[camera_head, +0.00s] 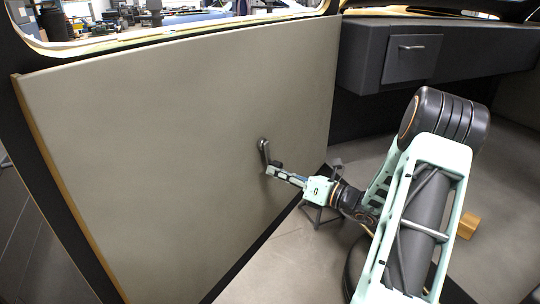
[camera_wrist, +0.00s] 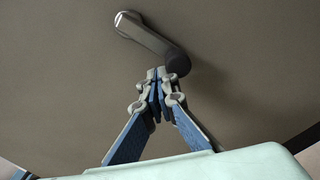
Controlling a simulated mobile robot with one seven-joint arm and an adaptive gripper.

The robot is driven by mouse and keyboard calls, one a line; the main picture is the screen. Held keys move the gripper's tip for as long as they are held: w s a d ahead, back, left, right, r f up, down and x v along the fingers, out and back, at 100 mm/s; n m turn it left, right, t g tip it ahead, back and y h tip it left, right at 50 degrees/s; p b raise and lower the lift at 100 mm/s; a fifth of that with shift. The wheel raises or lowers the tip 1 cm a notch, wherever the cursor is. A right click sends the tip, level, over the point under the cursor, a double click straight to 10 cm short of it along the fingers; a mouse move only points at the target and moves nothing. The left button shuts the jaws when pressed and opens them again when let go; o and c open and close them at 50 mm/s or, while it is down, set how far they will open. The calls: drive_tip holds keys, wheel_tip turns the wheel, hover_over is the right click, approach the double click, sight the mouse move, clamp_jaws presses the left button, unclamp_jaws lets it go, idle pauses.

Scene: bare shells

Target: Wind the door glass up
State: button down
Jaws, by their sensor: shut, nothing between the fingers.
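The window crank (camera_head: 264,151) is a small dark grey lever on the beige door panel (camera_head: 170,120). In the head view its arm hangs down from the pivot to a dark knob (camera_head: 276,164). In the wrist view the crank (camera_wrist: 148,35) runs from a shiny pivot at upper left down to the round knob (camera_wrist: 178,63). My gripper (camera_head: 269,170) is shut and empty, its fingertips (camera_wrist: 161,74) just below and beside the knob; I cannot tell whether they touch it. The window opening lies above the panel; I cannot make out the glass in it.
A dark dashboard with a glovebox (camera_head: 411,58) stands at the right, beyond the door. A small grey stand-like object (camera_head: 320,213) is on the floor behind my wrist. A tan block (camera_head: 468,225) lies on the floor at right. The panel around the crank is clear.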

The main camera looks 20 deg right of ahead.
drive_tip(key=shift+w+d, duration=0.3)
drive_tip(key=shift+d, duration=0.4)
drive_tip(key=shift+w+d+p, duration=0.3)
drive_tip(key=shift+w+d, duration=0.15)
drive_tip(key=shift+d, duration=0.3)
drive_tip(key=shift+r, duration=0.1)
drive_tip(key=shift+w+d+r+p, duration=0.3)
drive_tip(key=shift+w+d+p, duration=0.1)
drive_tip(key=shift+d, duration=0.25)
drive_tip(key=shift+r, duration=0.1)
